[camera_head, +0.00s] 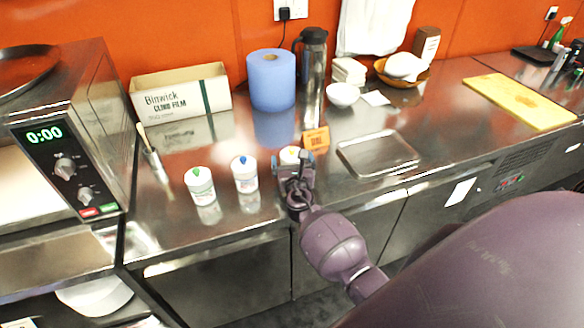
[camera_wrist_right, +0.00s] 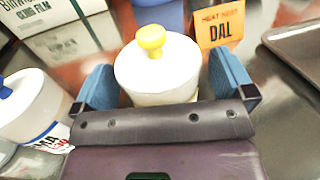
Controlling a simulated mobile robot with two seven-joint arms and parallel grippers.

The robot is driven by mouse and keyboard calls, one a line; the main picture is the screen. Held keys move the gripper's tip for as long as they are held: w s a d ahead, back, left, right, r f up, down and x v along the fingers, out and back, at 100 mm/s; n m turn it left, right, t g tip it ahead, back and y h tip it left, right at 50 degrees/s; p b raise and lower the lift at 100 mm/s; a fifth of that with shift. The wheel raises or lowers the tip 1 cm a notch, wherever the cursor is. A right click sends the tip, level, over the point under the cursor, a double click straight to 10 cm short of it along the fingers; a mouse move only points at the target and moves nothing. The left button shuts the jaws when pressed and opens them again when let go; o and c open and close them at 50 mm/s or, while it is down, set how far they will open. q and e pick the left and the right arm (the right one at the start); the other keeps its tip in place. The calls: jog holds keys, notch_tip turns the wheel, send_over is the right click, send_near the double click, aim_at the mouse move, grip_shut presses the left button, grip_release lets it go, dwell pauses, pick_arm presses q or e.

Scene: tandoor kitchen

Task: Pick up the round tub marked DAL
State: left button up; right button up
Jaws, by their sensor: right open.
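A round white tub with a yellow knob (camera_head: 289,154) stands on the steel counter, partly hidden by my right gripper (camera_head: 296,168). In the right wrist view the same tub (camera_wrist_right: 158,72) sits between the two blue fingers of my open right gripper (camera_wrist_right: 165,84). The fingers are on either side of it, with a visible gap on the right. Any marking on this tub is hidden. A tub with a blue knob (camera_head: 245,174) and a tub with a green knob (camera_head: 200,184) stand to its left. An orange card reading HEAT NEXT DAL (camera_wrist_right: 220,27) stands behind the yellow-knobbed tub. My left gripper is not in view.
A shallow steel tray (camera_head: 378,153) lies to the right of the card. An oven with a 0:00 display (camera_head: 45,134) is at the left.

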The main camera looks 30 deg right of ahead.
jog(key=shift+w+d, duration=0.25)
jog(key=shift+w, duration=0.15)
jog(key=c, duration=1.1)
jog(key=shift+r, duration=0.1)
